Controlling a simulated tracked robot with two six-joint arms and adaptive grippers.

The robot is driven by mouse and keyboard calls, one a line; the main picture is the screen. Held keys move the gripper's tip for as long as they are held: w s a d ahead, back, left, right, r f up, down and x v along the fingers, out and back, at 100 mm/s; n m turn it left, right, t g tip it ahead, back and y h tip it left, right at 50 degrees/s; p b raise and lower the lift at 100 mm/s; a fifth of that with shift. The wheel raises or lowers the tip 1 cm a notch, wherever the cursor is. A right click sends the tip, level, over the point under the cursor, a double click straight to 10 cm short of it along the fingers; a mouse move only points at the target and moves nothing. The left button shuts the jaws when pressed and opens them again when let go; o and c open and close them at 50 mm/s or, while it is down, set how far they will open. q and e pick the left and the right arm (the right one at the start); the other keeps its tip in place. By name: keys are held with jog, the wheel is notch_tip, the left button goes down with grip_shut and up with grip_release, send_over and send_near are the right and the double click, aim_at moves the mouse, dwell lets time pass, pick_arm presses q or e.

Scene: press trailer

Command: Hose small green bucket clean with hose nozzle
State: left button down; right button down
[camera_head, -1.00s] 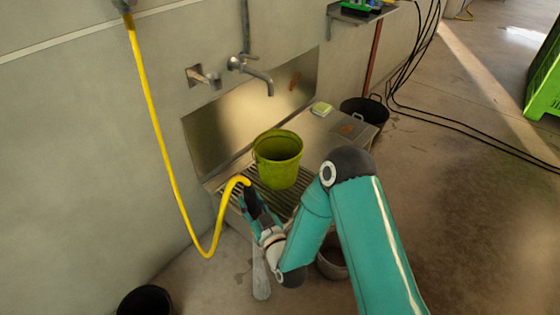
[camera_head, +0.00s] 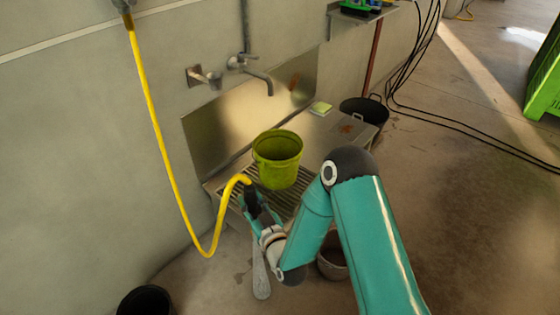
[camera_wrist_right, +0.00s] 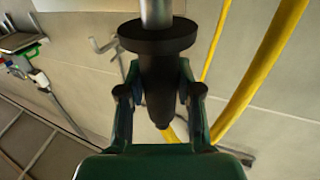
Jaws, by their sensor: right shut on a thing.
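The small green bucket (camera_head: 277,160) stands upright on the slatted grate (camera_head: 233,190) of the wash bench, below the tap. My right gripper (camera_head: 252,198) is just left of and in front of the bucket, shut on the hose nozzle. In the right wrist view the black nozzle (camera_wrist_right: 158,80) sits between the two fingers (camera_wrist_right: 160,110), with a metal tube at the top. The yellow hose (camera_head: 165,150) hangs from the wall and loops up to the nozzle. No water spray shows. The inside bottom of the bucket is hidden. My left gripper is out of view.
A wall tap (camera_head: 257,78) juts out above the bench. A sponge (camera_head: 320,108) lies on the bench's right part. Black buckets stand on the floor at right (camera_head: 365,108) and lower left (camera_head: 146,300). Cables (camera_head: 450,122) cross the floor. A green crate (camera_head: 545,85) is at far right.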

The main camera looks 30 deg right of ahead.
jog(key=w+d+b, duration=1)
jog(key=w+d, duration=1.3)
jog(key=d, duration=0.1)
jog(key=shift+b, duration=0.35)
dwell(3.0)
dwell(0.3)
jog(key=shift+r, duration=0.1)
dwell(0.4)
